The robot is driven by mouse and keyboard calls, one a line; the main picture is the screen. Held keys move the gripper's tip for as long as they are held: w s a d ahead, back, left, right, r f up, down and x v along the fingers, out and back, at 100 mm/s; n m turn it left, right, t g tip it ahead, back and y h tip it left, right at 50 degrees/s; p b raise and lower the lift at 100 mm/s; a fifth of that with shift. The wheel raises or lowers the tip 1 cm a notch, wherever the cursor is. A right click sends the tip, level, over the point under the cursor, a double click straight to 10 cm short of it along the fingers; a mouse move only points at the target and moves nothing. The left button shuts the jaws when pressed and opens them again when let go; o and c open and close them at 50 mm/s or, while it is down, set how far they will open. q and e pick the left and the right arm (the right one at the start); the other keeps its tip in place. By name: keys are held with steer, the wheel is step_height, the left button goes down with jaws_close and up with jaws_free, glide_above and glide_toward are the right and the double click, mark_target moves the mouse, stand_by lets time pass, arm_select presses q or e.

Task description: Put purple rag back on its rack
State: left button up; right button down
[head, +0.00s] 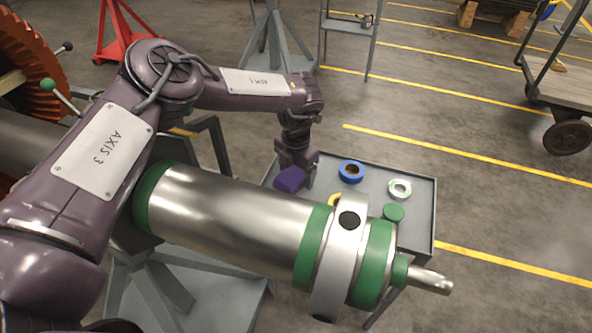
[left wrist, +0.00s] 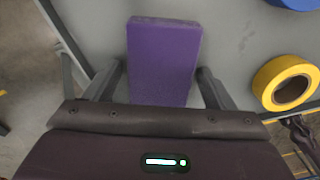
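The purple rag (head: 291,180) is a folded, block-like piece at the left side of the grey tray table (head: 425,215). My left gripper (head: 298,162) points down right at it. In the left wrist view the rag (left wrist: 163,58) lies between the two spread fingers of the left gripper (left wrist: 160,74). A narrow gap shows on each side of the rag, so the fingers look open and not closed on it. I cannot make out the rag's rack for certain. My right gripper is not in view.
On the tray table are a blue tape roll (head: 351,171), a pale green-white roll (head: 399,189), a green round piece (head: 393,212) and a yellow roll (left wrist: 286,83). A large metal rotor (head: 230,215) with green bands lies in front. A grey stand (head: 349,27) is behind.

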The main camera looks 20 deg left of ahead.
mark_target(296, 172)
arm_select(q)
step_height(296, 172, up, 12)
steer(key=shift+r+b, duration=0.2)
steer(key=shift+b, duration=0.15)
stand_by(0.4)
stand_by(0.3)
